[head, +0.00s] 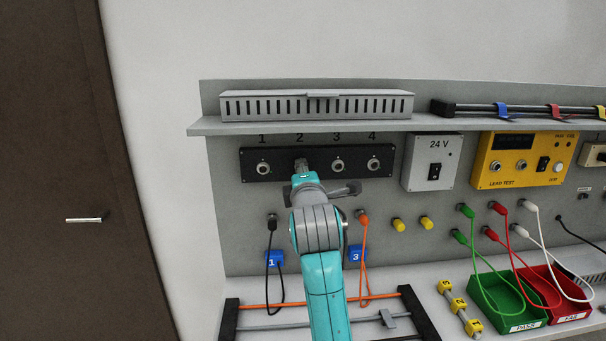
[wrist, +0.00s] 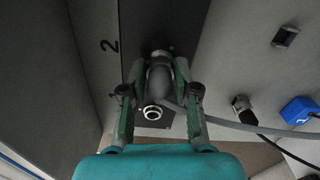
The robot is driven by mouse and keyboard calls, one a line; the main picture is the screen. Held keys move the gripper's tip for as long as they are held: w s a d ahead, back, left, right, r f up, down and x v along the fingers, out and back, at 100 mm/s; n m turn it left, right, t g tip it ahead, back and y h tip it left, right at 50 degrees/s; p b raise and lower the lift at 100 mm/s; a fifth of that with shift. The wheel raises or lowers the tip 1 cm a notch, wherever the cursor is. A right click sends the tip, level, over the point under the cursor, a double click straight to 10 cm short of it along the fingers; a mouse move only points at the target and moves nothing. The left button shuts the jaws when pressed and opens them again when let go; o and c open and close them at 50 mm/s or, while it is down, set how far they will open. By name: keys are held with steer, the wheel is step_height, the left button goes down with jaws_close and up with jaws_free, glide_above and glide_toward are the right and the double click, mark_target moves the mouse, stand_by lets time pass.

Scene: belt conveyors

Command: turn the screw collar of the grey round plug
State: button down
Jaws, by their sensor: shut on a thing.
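The grey round plug (wrist: 160,84) sits at socket 2 of the black socket strip (head: 319,172), with its grey cable (wrist: 235,124) running off to the right in the wrist view. My gripper (wrist: 162,70) is shut on the plug, one finger on each side of it. A metal ring, part of the screw collar (wrist: 160,54), shows at the panel end of the plug. In the head view my gripper (head: 302,175) is at socket 2, and my arm hides most of the plug. I cannot tell how far the collar is turned.
Sockets 1 (head: 263,168), 3 (head: 338,166) and 4 (head: 373,164) are empty. A black lead (head: 272,222) and an orange lead (head: 363,218) hang below, on either side of my arm. A slotted grey cover (head: 316,106) sits on the shelf above. A 24 V box (head: 432,165) stands right.

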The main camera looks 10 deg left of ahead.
steer(key=shift+n, duration=0.3)
steer(key=c, duration=0.8)
jaws_free()
steer(key=shift+c, duration=0.2)
steer(key=v, duration=1.2)
